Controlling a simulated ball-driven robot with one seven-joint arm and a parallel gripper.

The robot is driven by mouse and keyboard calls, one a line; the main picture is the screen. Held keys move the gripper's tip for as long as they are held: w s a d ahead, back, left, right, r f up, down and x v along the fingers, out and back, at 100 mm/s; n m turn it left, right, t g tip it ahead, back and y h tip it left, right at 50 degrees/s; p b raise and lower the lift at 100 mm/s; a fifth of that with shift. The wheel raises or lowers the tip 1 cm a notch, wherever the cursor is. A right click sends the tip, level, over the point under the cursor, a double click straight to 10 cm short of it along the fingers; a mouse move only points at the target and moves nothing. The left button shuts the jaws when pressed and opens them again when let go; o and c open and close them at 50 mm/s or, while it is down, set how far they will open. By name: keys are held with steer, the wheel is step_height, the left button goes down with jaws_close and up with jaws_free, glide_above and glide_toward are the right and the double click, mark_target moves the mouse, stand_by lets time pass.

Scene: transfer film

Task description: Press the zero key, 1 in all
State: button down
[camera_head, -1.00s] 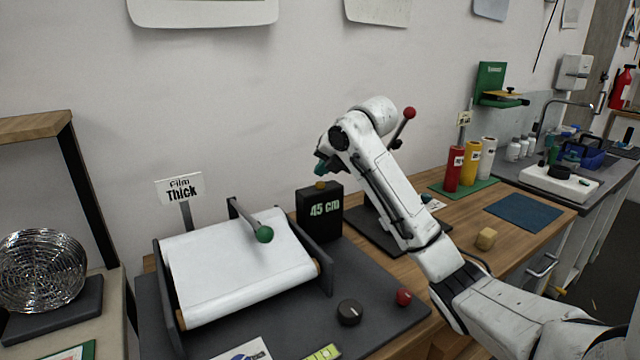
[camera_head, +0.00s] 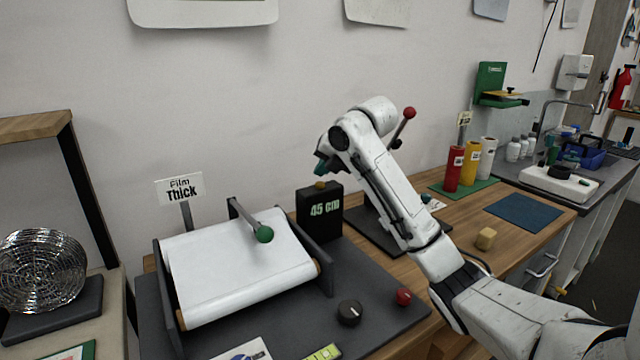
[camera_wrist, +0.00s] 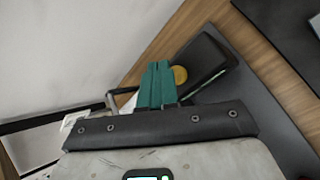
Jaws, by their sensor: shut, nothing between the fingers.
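The counter is a black box (camera_head: 320,214) whose front shows "45 cm" in pale green digits. A small round yellow key (camera_head: 320,185), the only key seen on it, sits on its top face. My gripper (camera_head: 320,168) is shut and empty, pointing down just above this key; a narrow gap seems to show between them. In the wrist view the shut teal fingers (camera_wrist: 160,66) stand beside the yellow key (camera_wrist: 180,75) and partly overlap the box (camera_wrist: 205,72). I cannot tell whether they line up exactly.
Left of the counter is a white film roll (camera_head: 240,270) with a green-knobbed lever (camera_head: 264,234). A black dial (camera_head: 349,312) and a red knob (camera_head: 403,297) sit in front. A red-knobbed lever (camera_head: 409,113) rises behind my arm. A wooden block (camera_head: 485,239) lies right.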

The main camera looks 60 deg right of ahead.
mark_target(323, 184)
steer(key=shift+f, duration=0.1)
steer(key=shift+f, duration=0.3)
steer(key=shift+f+b, duration=0.55)
steer(key=shift+b, duration=0.05)
stand_by(0.7)
steer(key=shift+r, duration=0.1)
steer(key=shift+r+p, duration=0.7)
steer(key=shift+r, duration=0.2)
steer(key=shift+r+p, duration=1.8)
steer(key=shift+r, duration=0.7)
